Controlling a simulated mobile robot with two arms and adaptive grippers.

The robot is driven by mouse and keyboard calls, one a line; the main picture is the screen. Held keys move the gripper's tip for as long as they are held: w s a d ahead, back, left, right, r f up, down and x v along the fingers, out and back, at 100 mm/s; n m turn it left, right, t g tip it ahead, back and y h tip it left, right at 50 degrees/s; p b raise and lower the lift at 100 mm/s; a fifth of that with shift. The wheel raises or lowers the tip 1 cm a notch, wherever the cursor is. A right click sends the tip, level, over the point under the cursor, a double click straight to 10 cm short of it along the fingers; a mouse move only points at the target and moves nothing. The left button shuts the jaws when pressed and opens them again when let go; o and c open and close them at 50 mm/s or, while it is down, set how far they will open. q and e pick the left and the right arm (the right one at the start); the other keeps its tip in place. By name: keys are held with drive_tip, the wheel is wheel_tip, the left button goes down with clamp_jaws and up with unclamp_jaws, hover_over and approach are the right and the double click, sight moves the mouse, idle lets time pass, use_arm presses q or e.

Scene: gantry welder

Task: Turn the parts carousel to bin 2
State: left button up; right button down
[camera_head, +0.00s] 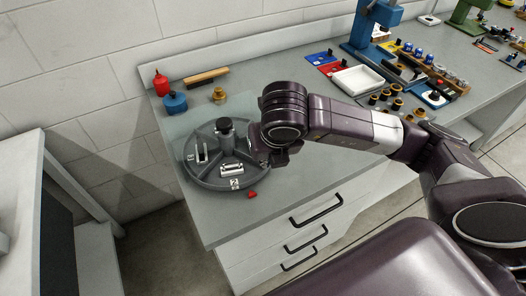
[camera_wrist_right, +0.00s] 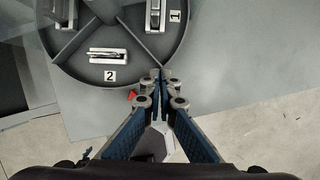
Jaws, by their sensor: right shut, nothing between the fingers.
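The grey parts carousel (camera_head: 213,180) is a round divided tray with a dark central knob (camera_head: 225,125) on the bench's left end. Its label 2 (camera_head: 236,183) is at the front rim, close to a small red marker (camera_head: 252,194) on the bench. A metal part lies in that bin. In the right wrist view, label 2 (camera_wrist_right: 110,77) and label 1 (camera_wrist_right: 174,16) show on the carousel (camera_wrist_right: 135,70). My right gripper (camera_wrist_right: 160,74) is shut and empty at the rim, right of label 2; I cannot tell whether it touches. The red marker (camera_wrist_right: 132,95) is partly hidden. My left gripper is out of view.
A red bottle (camera_head: 161,84), a blue container (camera_head: 175,104) and a brass piece (camera_head: 219,95) stand behind the carousel. A white tray (camera_head: 358,80) and several small parts are farther right. The bench's front edge and drawers (camera_head: 290,215) are near the carousel.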

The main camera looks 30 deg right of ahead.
drive_tip(key=x, duration=0.4)
drive_tip(key=shift+d+p, duration=0.1)
drive_tip(key=shift+p, duration=0.2)
drive_tip(key=shift+w+d+f+p, duration=0.15)
drive_tip(key=shift+w+p, duration=0.15)
drive_tip(key=shift+w, duration=0.4)
drive_tip(key=shift+w+d+f+p, duration=0.2)
drive_tip(key=shift+w+p, duration=0.1)
drive_tip(key=shift+w, duration=0.4)
drive_tip(key=shift+w+d+f+p, duration=0.15)
drive_tip(key=shift+w+p, duration=0.15)
drive_tip(key=shift+w, duration=0.45)
